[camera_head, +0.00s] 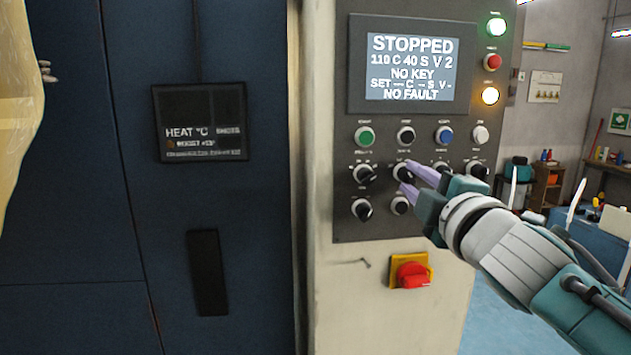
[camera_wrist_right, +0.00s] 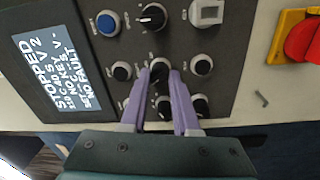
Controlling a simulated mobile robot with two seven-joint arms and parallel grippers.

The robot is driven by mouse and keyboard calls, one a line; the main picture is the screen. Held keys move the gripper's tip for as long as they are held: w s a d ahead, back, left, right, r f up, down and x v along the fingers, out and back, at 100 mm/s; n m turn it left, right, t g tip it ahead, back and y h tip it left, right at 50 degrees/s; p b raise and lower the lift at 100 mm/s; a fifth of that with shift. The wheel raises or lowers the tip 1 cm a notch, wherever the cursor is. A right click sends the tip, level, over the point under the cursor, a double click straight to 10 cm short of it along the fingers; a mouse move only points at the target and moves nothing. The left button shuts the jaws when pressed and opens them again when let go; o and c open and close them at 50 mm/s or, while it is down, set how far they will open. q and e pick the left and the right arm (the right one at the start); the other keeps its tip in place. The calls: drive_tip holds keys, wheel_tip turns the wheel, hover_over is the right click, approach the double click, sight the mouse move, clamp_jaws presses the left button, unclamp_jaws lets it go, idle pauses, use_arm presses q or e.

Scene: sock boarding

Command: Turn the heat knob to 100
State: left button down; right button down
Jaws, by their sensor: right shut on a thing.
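The control panel (camera_head: 382,228) carries a display (camera_head: 412,67) that reads "STOPPED", "110 C 40 S V 2", "NO KEY" and "NO FAULT". My right gripper (camera_head: 403,180) is shut on a black knob (camera_head: 403,171), the second from the left in the panel's middle row of knobs. In the right wrist view, the purple fingers of the right gripper (camera_wrist_right: 160,76) sit on both sides of this knob (camera_wrist_right: 160,66). The small label at the knob is too blurred to read, so I cannot tell its name or setting. My left gripper is not in view.
Other knobs stand close by, such as one to the left (camera_head: 364,174) and one below (camera_head: 400,205). Coloured buttons (camera_head: 365,136) lie above. A red switch on a yellow plate (camera_head: 410,271) sits below the panel. A dark heat readout (camera_head: 200,122) is on the blue cabinet.

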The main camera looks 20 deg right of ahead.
drive_tip(key=n, duration=0.4)
drive_tip(key=shift+n, duration=0.7)
drive_tip(key=c, duration=0.7)
unclamp_jaws()
drive_tip(key=shift+o, duration=0.2)
drive_tip(key=shift+s, duration=0.1)
